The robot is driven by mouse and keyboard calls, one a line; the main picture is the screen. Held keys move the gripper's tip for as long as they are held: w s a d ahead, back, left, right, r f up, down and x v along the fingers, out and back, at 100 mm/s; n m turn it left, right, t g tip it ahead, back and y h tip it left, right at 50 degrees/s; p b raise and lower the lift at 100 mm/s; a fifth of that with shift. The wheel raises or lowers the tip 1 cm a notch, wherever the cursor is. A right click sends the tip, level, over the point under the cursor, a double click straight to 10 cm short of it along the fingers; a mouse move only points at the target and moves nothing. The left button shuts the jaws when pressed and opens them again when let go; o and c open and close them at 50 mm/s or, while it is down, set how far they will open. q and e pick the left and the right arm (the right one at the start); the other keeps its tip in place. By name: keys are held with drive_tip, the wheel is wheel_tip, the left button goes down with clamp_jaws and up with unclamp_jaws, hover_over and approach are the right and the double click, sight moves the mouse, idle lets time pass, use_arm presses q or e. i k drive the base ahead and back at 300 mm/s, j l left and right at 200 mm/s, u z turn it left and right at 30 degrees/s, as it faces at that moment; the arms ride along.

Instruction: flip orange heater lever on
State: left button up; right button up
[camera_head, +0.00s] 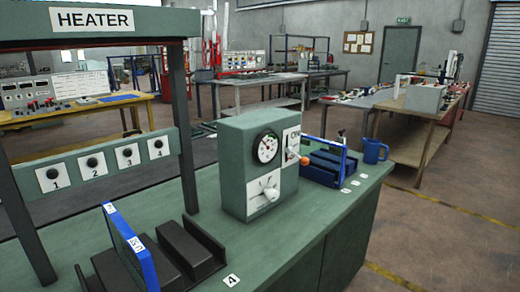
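The orange heater lever (304,161) has an orange ball at its tip. It sticks out from a white plate on the right side of the green control box (233,165). The plate has an ON label (294,134) near its top. The ball sits below that label, near the lower part of the plate. The box's front carries a round dial gauge (265,147) and a white knob (266,192) on a white plate. Neither of my grippers is in view.
Another blue panel (127,245) stands front left. A dark frame with a HEATER sign (92,20) rises left. The green worktop (285,235) before the box is clear.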

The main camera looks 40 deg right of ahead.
sight(304, 161)
drive_tip(key=z, duration=1.6)
